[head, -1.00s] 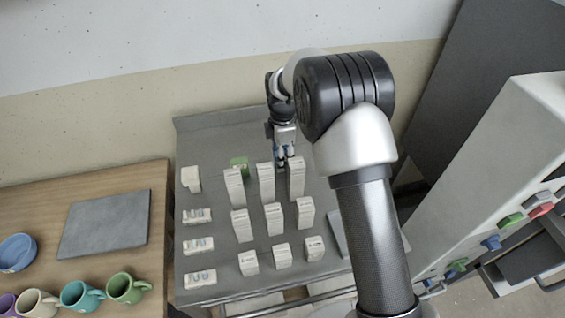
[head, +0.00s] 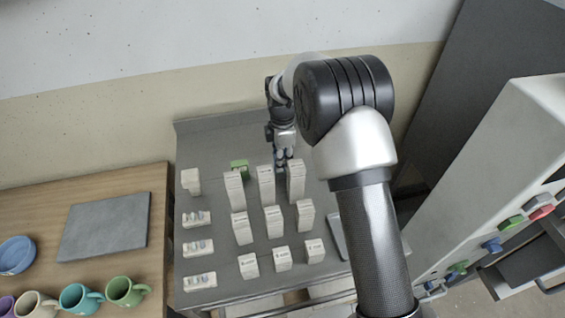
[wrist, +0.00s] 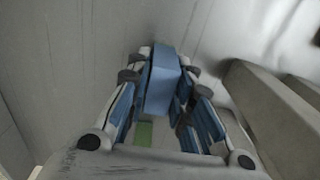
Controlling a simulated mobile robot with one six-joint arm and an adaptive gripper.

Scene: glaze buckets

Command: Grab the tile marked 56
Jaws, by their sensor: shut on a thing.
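My gripper (head: 283,158) points down at the back row of tall white blocks, between the middle and right ones. In the wrist view my gripper (wrist: 160,100) is shut on a blue tile (wrist: 161,82), held upright between the blue-padded fingers. I cannot read any number on this tile, so I cannot tell whether it is the one marked 56. In the head view the fingers and blocks largely hide it.
Several pale blocks (head: 274,220) stand in rows on the grey table, with pale holders (head: 197,247) at left. A green item (head: 240,167) sits behind the back row. Mugs (head: 125,290) and a grey slab (head: 105,225) are on the wooden table. A panel with coloured knobs (head: 491,244) stands right.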

